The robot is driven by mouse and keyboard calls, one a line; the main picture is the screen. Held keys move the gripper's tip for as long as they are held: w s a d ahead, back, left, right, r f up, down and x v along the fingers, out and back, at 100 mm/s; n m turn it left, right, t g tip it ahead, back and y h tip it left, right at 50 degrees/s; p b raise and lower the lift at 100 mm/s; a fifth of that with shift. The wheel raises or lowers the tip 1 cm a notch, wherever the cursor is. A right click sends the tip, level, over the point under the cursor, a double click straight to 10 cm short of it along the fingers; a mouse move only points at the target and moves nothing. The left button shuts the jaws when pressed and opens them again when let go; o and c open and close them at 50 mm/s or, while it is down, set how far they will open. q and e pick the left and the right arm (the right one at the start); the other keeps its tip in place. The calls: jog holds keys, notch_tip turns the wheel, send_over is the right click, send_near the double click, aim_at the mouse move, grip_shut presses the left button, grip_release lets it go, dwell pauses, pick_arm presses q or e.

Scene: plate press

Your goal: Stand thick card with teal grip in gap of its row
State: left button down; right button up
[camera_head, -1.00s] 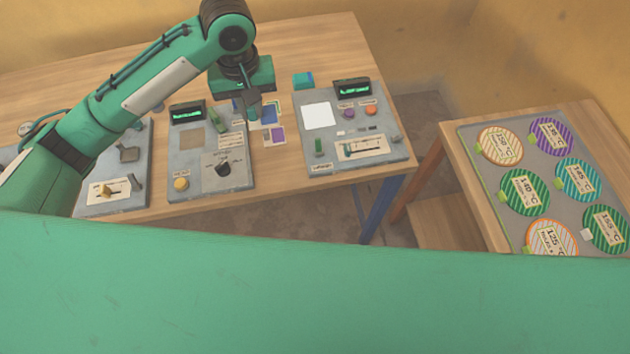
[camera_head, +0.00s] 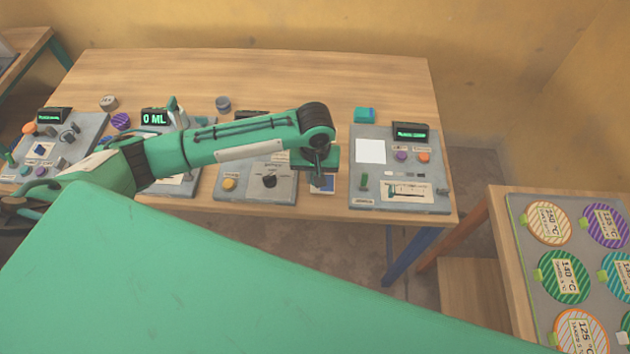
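I cannot pick out a thick card with a teal grip for certain, nor a row with a gap. A small teal and blue block (camera_head: 365,115) stands on the table behind the right-hand machine. My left gripper (camera_head: 319,177) points down over the table between two machines. A flat blue-and-white card (camera_head: 323,187) lies just below it, partly hidden by the gripper. Whether the fingers are open or shut is too small to tell. My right gripper is not in view.
Grey machine panels line the wooden table (camera_head: 250,70), including one on the right (camera_head: 400,197) with a white square. A side table on the right holds a grey tray (camera_head: 521,222) of striped temperature discs. The table's back is mostly clear.

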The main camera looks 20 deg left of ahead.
pick_arm(q)
notch_tip(320, 180, down, 4)
jog(key=shift+r, duration=0.1)
jog(key=c, duration=1.4)
grip_release()
jog(key=shift+o, duration=0.2)
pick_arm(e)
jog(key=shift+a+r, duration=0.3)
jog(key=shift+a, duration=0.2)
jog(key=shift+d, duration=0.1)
pick_arm(q)
jog(key=shift+r, duration=0.25)
notch_tip(320, 180, up, 11)
jog(key=shift+f+b, duration=0.2)
jog(key=shift+b, duration=0.75)
jog(key=shift+r, duration=0.5)
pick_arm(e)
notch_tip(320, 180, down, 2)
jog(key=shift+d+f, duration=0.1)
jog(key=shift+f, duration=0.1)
